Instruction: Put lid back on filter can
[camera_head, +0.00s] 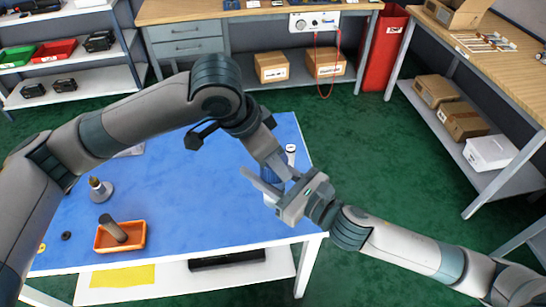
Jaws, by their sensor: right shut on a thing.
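The filter can (269,199) is a pale body near the right end of the blue-topped table, mostly hidden behind my grippers. My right gripper (268,181) comes in from the right and is shut on the can, as far as the overlap lets me see. My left gripper (279,167) reaches down from above, its fingers right over the can. Whether its fingers are open or shut is hidden. I cannot make out the lid clearly; a dark blue patch shows between the two grippers at the can's top.
A small white cylinder with a dark top (291,150) stands just behind the grippers. At the left are an orange tray (141,244) with a dark cylinder (112,228) in it, and a grey cone-shaped part (100,190). The middle front of the table is clear.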

